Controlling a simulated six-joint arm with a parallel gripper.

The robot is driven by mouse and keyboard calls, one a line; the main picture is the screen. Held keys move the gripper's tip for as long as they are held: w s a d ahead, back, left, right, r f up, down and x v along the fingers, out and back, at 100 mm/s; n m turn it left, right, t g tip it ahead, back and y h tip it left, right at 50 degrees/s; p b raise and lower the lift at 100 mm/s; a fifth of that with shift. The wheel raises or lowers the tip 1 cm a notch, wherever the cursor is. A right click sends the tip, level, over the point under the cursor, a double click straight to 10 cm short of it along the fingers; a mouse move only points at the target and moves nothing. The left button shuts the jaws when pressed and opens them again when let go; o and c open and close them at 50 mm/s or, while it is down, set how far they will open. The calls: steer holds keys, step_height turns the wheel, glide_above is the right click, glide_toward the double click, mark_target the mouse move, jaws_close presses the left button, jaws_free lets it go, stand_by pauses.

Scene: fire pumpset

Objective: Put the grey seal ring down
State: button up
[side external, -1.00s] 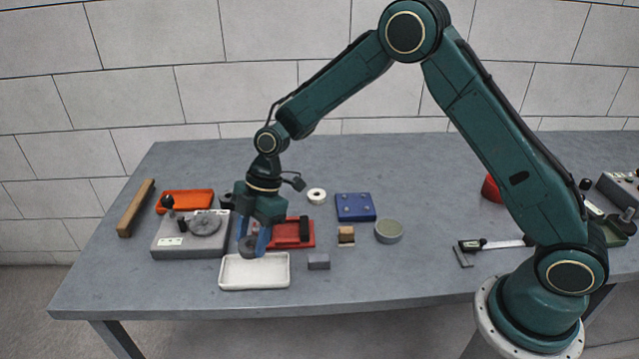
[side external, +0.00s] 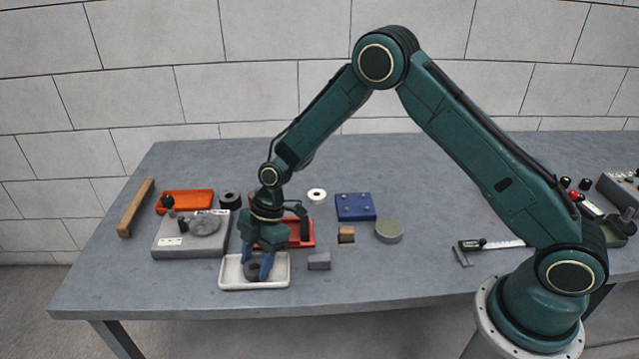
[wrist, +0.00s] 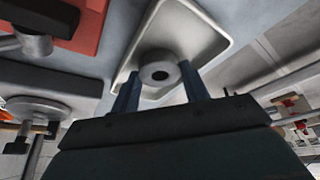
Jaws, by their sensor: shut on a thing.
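The grey seal ring (side external: 254,268) is between the blue fingers of my gripper (side external: 258,270), at the white tray (side external: 281,283). In the wrist view the ring (wrist: 158,74) shows its central hole, with a finger of my gripper (wrist: 160,85) on either side. The pale inner floor of the tray (wrist: 185,28) lies behind it. My gripper is shut on the ring. The ring is within the tray's outline, low over its floor. I cannot tell whether its underside touches the floor.
A grey fixture block (side external: 190,244) with a round disc stands close left of the tray. A red tray (side external: 303,236) lies just behind, and a small grey block (side external: 319,262) sits to the right. The tabletop in front of the white tray is clear.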

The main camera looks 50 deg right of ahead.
stand_by(0.3)
steer(key=o, duration=0.7)
steer(key=shift+f, duration=0.1)
steer(key=shift+v, duration=6.15)
